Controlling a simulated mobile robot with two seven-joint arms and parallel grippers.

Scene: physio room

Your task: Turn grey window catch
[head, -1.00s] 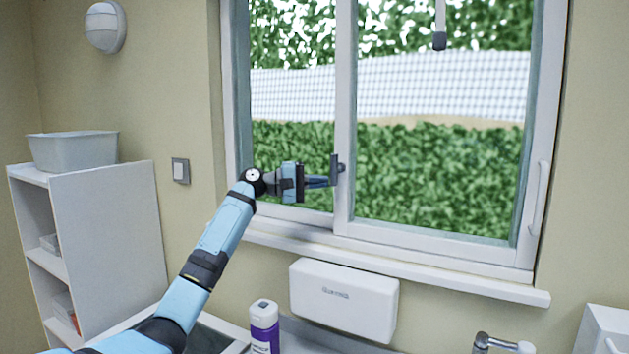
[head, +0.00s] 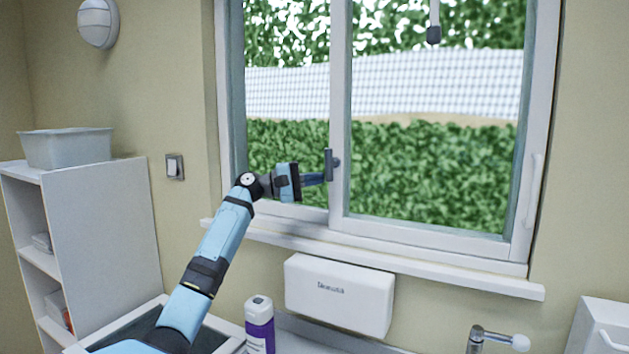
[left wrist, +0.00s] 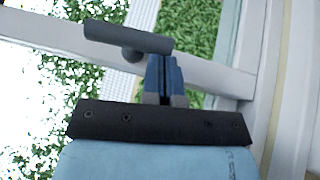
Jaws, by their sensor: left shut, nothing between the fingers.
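The grey window catch (head: 329,165) is on the middle upright of the window frame, with its lever standing upright in the head view. In the left wrist view the catch (left wrist: 128,37) is a grey bar with a round pivot, in front of the fingertips. My left gripper (head: 322,177) is shut and empty, with its fingertips at the lower part of the lever. The gripper also shows in the left wrist view (left wrist: 164,62), its blue fingers together just beside the bar. I cannot tell whether they touch it. My right gripper is not in view.
The window sill (head: 390,258) runs below the window. A white shelf unit (head: 100,220) stands at left. A light switch (head: 174,167) is on the wall.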

